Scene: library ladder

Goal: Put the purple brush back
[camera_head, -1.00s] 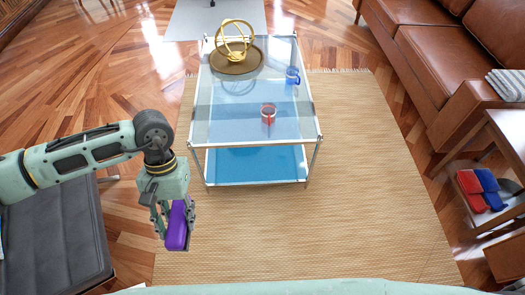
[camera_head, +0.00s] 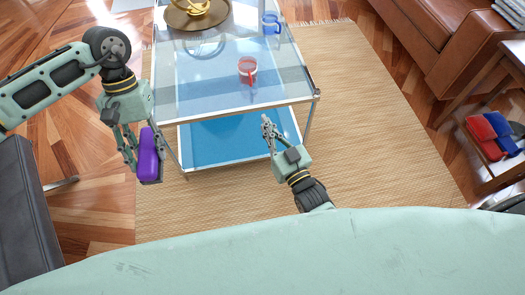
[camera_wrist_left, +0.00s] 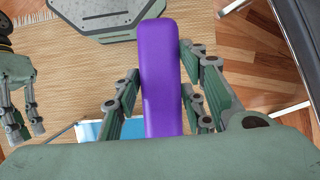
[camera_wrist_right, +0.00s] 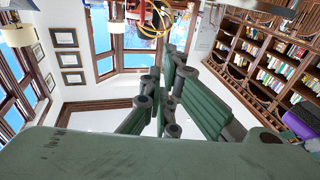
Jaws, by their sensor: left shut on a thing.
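The purple brush (camera_head: 149,157) is a long rounded block held in my left gripper (camera_head: 140,165), to the left of the glass table's near left corner. In the left wrist view, the brush (camera_wrist_left: 160,80) stands lengthwise between the two fingers, which touch its sides. My right gripper (camera_head: 267,124) is empty and its fingers are close together, in front of the table's lower shelf. A red brush-like item (camera_head: 483,138) and a blue one (camera_head: 506,133) lie side by side on the low shelf of the wooden side table at right.
The glass table (camera_head: 215,85) has a blue lower shelf (camera_head: 225,140). A grey seat (camera_head: 28,215) is at left. The rug (camera_head: 370,140) right of the table is clear.

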